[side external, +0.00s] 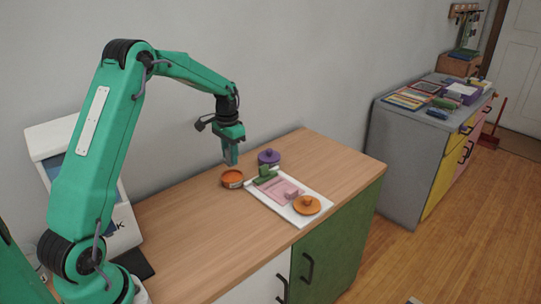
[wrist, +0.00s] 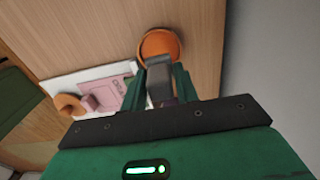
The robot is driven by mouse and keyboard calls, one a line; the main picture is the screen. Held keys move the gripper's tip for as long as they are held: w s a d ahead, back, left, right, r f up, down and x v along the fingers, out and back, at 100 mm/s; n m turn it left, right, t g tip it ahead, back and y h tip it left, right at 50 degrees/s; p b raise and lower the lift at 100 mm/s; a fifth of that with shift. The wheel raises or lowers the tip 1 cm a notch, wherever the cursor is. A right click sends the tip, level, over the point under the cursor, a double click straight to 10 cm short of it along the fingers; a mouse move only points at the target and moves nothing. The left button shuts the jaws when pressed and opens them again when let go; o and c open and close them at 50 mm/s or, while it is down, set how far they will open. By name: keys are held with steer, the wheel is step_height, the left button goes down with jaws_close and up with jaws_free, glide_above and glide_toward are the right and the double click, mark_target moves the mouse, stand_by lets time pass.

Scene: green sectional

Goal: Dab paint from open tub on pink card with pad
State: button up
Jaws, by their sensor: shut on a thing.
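My gripper (side external: 231,158) is above the open orange tub (side external: 232,179) and points down. It is shut on a greyish block-like pad (wrist: 160,82), whose lower end is hard to make out. In the wrist view the pad overlaps the near edge of the orange tub (wrist: 160,45); I cannot tell if they touch. The pink card (side external: 274,191) lies on a white tray (side external: 259,196), right of the tub in the side view. The card also shows in the wrist view (wrist: 118,87), partly hidden by my gripper.
A lidded purple tub (side external: 269,158) stands behind the tray. The wooden worktop (side external: 196,222) is clear at the front left.

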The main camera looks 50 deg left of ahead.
mark_target(231, 166)
steer(key=shift+f, duration=2.1)
steer(key=shift+f, duration=0.55)
stand_by(0.5)
steer(key=shift+r, duration=0.15)
steer(key=shift+r, duration=3.4)
steer(key=shift+d, duration=0.1)
steer(key=s+d+r, duration=0.3)
steer(key=d+r, duration=0.1)
steer(key=d, duration=0.6)
steer(key=s+d+r, duration=0.4)
steer(key=d, duration=0.6)
steer(key=shift+s+d+r, duration=0.2)
steer(key=shift+d+r, duration=0.1)
steer(key=shift+d, duration=0.1)
